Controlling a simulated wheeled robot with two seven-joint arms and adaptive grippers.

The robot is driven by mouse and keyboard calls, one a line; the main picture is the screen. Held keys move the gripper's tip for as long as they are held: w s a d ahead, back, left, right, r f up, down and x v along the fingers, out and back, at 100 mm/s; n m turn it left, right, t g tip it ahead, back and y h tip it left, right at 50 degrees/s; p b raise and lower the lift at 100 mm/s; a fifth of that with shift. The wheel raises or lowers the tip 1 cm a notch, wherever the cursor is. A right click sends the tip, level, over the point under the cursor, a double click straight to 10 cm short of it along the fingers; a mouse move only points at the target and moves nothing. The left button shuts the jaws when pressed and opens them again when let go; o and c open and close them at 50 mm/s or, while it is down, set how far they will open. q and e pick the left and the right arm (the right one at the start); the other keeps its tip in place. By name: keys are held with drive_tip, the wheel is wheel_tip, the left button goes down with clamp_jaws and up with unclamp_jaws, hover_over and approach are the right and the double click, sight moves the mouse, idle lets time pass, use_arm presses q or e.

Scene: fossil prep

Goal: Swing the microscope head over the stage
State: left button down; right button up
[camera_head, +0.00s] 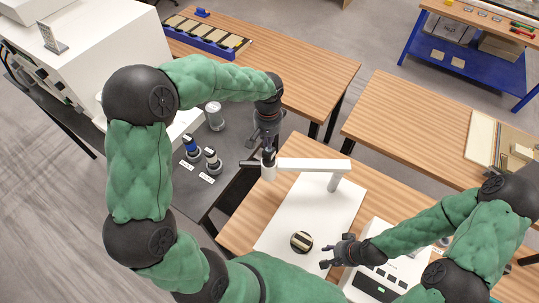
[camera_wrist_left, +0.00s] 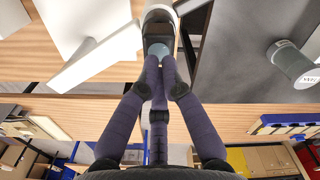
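The microscope has a white base plate (camera_head: 283,222), a post (camera_head: 335,182) and a horizontal white arm (camera_head: 312,165). Its white and black head (camera_head: 268,171) is at the arm's left end, beyond the plate's left edge; it also shows in the left wrist view (camera_wrist_left: 158,18). My right gripper (camera_head: 327,256) is open and empty, right of the stage.
A white box with a small green display (camera_head: 382,286) stands right of the plate. Two small bottles (camera_head: 191,148) (camera_head: 212,160) and a grey cylinder (camera_head: 215,117) stand on the dark table (camera_head: 228,150) at left. A blue tray (camera_head: 207,37) lies on the far wooden table.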

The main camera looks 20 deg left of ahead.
use_arm(q)
drive_tip(key=w+a+f+g+p, duration=0.1)
drive_tip(key=w+a, duration=0.2)
drive_tip(key=a, duration=0.2)
drive_tip(key=w+a+f+g+h+p, duration=0.1)
drive_tip(key=w+a+f, duration=0.1)
drive_tip(key=a, duration=0.4)
drive_tip(key=shift+w+f+g+p, duration=0.3)
drive_tip(key=shift+w+p, duration=0.1)
drive_tip(key=shift+w, duration=0.35)
use_arm(e)
wheel_tip(320, 180, up, 3)
drive_tip(key=shift+f, duration=0.1)
wheel_tip(320, 180, down, 5)
drive_tip(key=b, duration=0.4)
drive_tip(key=shift+b, duration=0.4)
drive_tip(key=shift+r+p, duration=0.8)
drive_tip(key=shift+r, duration=0.25)
use_arm(q)
drive_tip(key=s+d+f, duration=0.2)
drive_tip(key=s+f, duration=0.4)
drive_tip(key=f, duration=0.3)
drive_tip(key=shift+d+f, duration=0.2)
drive_tip(key=shift+f, duration=0.1)
drive_tip(key=shift+s+n, duration=0.15)
drive_tip(key=shift+n, duration=0.15)
